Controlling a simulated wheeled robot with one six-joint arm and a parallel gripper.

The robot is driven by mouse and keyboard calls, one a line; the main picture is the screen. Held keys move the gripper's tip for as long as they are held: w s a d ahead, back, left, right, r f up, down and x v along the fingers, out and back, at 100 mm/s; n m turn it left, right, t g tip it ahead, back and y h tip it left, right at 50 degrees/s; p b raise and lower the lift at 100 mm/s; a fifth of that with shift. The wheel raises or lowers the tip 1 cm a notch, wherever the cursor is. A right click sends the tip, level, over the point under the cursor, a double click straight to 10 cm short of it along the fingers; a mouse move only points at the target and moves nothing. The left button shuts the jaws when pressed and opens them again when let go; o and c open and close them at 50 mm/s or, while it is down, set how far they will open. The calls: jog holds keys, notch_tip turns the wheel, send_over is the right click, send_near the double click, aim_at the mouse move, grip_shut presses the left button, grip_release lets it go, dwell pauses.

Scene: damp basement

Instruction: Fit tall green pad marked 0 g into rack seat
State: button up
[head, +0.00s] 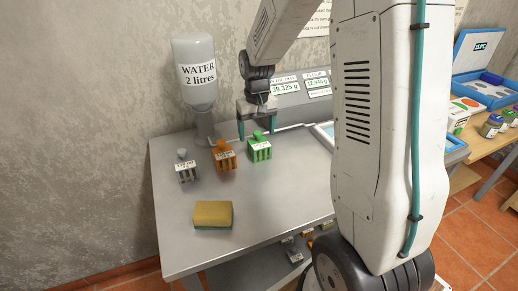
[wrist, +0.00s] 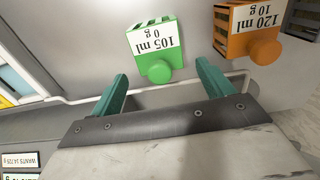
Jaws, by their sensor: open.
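The green pad (head: 260,153) stands on the grey bench in the head view, with a round knob on top. In the wrist view the green pad (wrist: 154,42) has a white label reading 105 ml, 0 g. My gripper (head: 255,127) is above it, pointing down. In the wrist view my gripper (wrist: 162,76) is open, its two teal fingers apart on either side of the pad's knob. Nothing is held. I cannot pick out the rack seat for certain in either view.
An orange pad (head: 224,157) marked 120 ml, 10 g stands close left of the green one, with a grey pad (head: 186,172) further left. A sponge (head: 213,215) lies in front. A water bottle (head: 196,76) stands behind. An open blue case (head: 484,72) is far right.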

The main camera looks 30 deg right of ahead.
jog(key=shift+a+f, duration=0.1)
jog(key=shift+f, duration=1.4)
jog(key=c, duration=1.1)
jog(key=shift+o, duration=0.2)
jog(key=shift+r, duration=0.1)
